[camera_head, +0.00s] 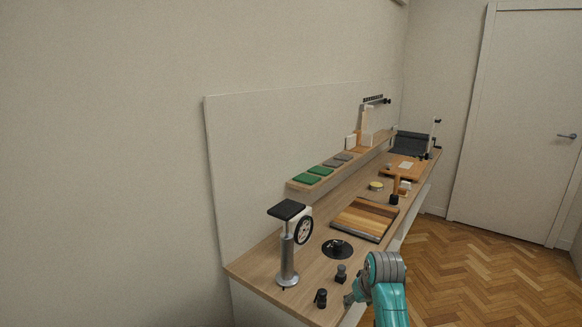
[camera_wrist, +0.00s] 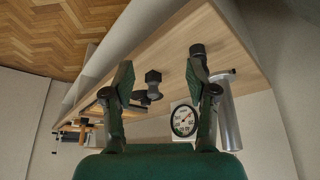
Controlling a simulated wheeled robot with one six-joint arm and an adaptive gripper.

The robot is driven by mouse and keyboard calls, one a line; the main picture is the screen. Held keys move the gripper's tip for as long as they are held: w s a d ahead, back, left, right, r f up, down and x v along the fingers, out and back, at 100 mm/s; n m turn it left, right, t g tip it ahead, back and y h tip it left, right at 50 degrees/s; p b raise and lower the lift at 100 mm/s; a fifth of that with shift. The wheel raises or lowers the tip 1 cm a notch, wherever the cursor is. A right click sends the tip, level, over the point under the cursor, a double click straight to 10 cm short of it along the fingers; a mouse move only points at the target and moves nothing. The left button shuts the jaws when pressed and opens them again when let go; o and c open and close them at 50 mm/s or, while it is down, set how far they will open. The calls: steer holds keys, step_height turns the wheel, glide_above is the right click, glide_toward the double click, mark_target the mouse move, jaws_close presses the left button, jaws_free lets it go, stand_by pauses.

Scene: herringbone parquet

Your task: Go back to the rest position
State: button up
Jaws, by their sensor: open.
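My gripper (camera_wrist: 160,95) is in the wrist view, its two dark fingers spread apart with nothing held between them. In the head view my teal arm is at the lower right, by the front edge of the wooden bench (camera_head: 262,262); the fingers are hard to make out there. Past the fingers in the wrist view are a small dark knobbed item (camera_wrist: 152,84), a dial gauge (camera_wrist: 184,121) and a metal column (camera_wrist: 228,122). The bench appears upside down in that view.
On the bench stand a column with a dial (camera_head: 288,255), a black disc (camera_head: 337,249), two small dark items (camera_head: 341,273) (camera_head: 321,298) and a striped wooden board (camera_head: 364,220). A shelf (camera_head: 300,186) holds green pads. Parquet floor (camera_head: 460,270) is clear at right, before a door (camera_head: 515,120).

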steer(key=s+f+t, duration=0.2)
steer(key=s+f, duration=1)
steer(key=f, duration=0.4)
steer(key=s+f+m+t, duration=0.1)
steer(key=s+f+t, duration=0.3)
steer(key=s, duration=1.4)
steer(key=s+r+t, duration=0.1)
steer(key=s+r, duration=0.1)
steer(key=s, duration=0.7)
steer(key=s+r, duration=0.3)
steer(key=s, duration=0.6)
steer(key=s+r+t, duration=0.2)
steer(key=s+r, duration=1)
steer(key=r, duration=0.2)
steer(key=shift+s+a+r+m+t+h, duration=0.3)
steer(key=shift+s+r+t, duration=0.05)
steer(key=shift+r+t, duration=0.05)
